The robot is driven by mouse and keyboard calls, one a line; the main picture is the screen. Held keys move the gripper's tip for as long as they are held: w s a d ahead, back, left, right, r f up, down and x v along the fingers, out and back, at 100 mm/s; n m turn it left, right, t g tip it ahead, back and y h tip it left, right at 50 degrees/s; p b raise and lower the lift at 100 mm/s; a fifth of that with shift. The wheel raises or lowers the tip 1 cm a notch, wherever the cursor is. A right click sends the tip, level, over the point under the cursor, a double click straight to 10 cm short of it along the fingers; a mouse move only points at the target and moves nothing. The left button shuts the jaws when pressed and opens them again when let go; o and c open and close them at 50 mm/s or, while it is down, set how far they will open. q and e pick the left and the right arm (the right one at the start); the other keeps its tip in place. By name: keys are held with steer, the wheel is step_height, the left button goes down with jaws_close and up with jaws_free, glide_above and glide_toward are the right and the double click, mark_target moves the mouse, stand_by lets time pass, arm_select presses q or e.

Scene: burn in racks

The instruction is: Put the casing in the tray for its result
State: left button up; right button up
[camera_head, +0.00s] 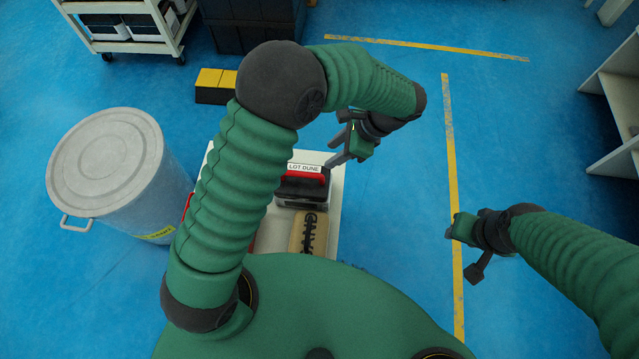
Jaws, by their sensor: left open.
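On a white table (331,222) stands a dark box-like item (302,190) with a red strip and a white label reading "LOT DUNE". Below it in the picture lies a tan block (297,233) with dark shapes on it. I cannot tell which of these, if either, is the casing or a tray. My left gripper (338,140) is open above the table's far right part, just beyond the labelled item, with nothing seen between its fingers. My left arm hides the table's left part, where red edges peek out.
A grey lidded bin (125,175) stands left of the table. A yellow and black block (213,86) and a dark crate (250,25) lie beyond it. A white cart (130,40) is at the far left and white shelving (615,95) at the right. Blue floor between is clear.

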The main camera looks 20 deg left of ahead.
arm_select(q)
glide_toward(303, 173)
steer(key=x, duration=0.5)
steer(key=shift+w+f, duration=0.2)
steer(key=shift+w, duration=0.05)
steer(key=x, duration=0.4)
steer(key=shift+s+a+f, duration=0.2)
steer(key=shift+s+f, duration=0.05)
steer(key=shift+s, duration=0.15)
steer(key=shift+a+f, duration=0.3)
steer(key=shift+f, duration=0.1)
jaws_close()
steer(key=shift+r, duration=0.1)
